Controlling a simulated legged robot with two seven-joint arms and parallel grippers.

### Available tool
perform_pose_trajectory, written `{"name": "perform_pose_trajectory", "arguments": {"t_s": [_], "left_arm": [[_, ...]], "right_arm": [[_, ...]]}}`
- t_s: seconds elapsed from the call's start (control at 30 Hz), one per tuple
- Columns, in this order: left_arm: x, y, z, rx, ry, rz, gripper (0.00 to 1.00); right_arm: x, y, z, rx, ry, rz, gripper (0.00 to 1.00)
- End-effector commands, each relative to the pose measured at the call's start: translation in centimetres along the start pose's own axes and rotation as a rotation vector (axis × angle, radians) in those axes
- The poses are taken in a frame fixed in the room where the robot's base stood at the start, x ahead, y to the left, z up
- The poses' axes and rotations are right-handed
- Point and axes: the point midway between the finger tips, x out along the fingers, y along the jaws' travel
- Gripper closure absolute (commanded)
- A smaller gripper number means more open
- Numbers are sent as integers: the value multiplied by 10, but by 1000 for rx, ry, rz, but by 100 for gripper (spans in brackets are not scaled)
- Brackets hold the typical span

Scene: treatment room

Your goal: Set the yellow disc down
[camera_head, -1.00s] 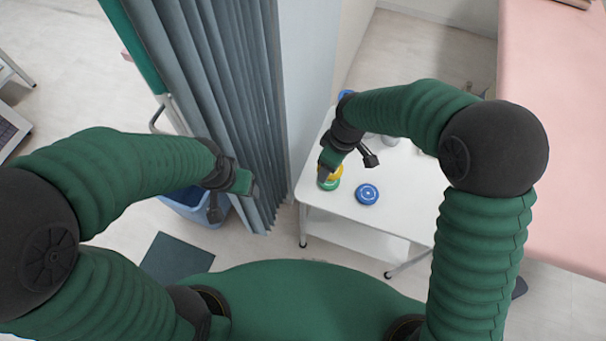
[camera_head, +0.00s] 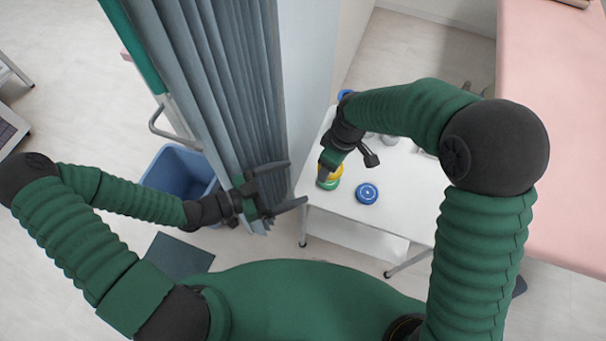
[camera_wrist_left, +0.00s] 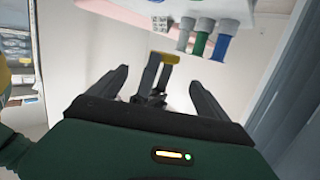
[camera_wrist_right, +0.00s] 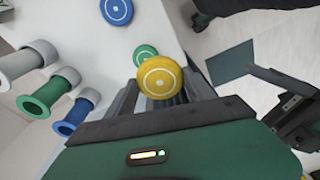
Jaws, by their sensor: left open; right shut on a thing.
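My right gripper (camera_head: 326,168) is shut on the yellow disc (camera_head: 336,171), over the left front part of the white trolley top (camera_head: 312,190). In the right wrist view the yellow disc (camera_wrist_right: 160,78) shows its face at the fingertips, with a green disc (camera_wrist_right: 145,53) partly behind it. The green disc (camera_head: 329,185) lies on the trolley. The left wrist view shows the yellow disc (camera_wrist_left: 168,58) edge-on, apart from the trolley top. A blue disc (camera_head: 367,193) lies to its right. My left gripper (camera_head: 292,184) is open and empty, by the curtain left of the trolley.
A grey curtain (camera_head: 215,90) hangs left of the trolley, close to my left gripper. A blue bin (camera_head: 178,172) stands on the floor behind my left arm. Several spools, one of them green (camera_wrist_right: 48,94), stand on the trolley. A pink couch (camera_head: 555,130) is at right.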

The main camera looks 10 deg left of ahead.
Motion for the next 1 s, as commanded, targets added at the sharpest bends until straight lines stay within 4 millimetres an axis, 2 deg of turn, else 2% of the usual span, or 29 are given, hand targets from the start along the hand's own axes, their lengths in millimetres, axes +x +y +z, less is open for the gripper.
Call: {"name": "perform_pose_trajectory", "arguments": {"t_s": [0.3, 0.43, 0.6, 0.83, 1.0], "left_arm": [[70, 1, 1, -4, 1, 4, 12], [91, 1, 1, -2, -1, 3, 12], [102, 0, 2, -2, -3, 1, 12], [102, 0, 2, -2, -4, 1, 13], [102, 0, 2, -2, -3, 1, 35]], "right_arm": [[0, -2, -2, -1, -2, 2, 79], [0, -2, -2, -1, -2, 2, 79], [0, -2, -2, -1, -1, 2, 79], [0, -2, -2, 0, -1, 2, 79], [0, -2, -2, -1, -2, 2, 79]]}}
